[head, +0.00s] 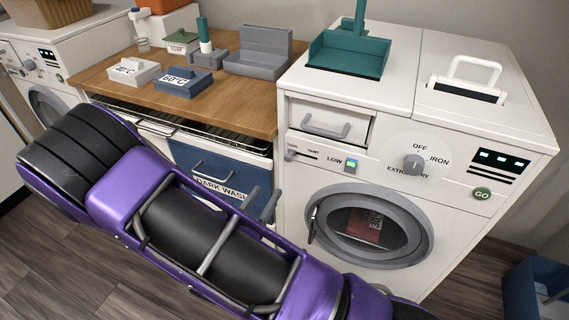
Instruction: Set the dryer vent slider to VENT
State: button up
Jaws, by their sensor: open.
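The white dryer (460,170) stands at the right in the head view. Its vent slider (291,155) is a small grey knob at the left of the front panel, below the drawer. The knob appears to sit at the left end of a short slot; small lettering above the slot's right part is hard to read. My gripper (262,203) shows only as two grey fingers, apart and seemingly empty, left of and below the slider, in front of the dark wash bin. My purple arm hides the rest of it.
Dryer panel: LOW switch (351,166), dial (413,164), GO button (481,193), drawer handle (327,129). Below is the round door (330,205). The blue DARK WASH bin (225,172) sits under a wooden counter (110,72) at left. A blue bin (522,290) stands at lower right.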

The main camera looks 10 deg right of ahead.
aim_at(287, 160)
jog(key=x, duration=1.2)
jog(key=shift+w+b, duration=0.1)
jog(key=shift+b, duration=0.25)
grip_shut()
dwell(0.7)
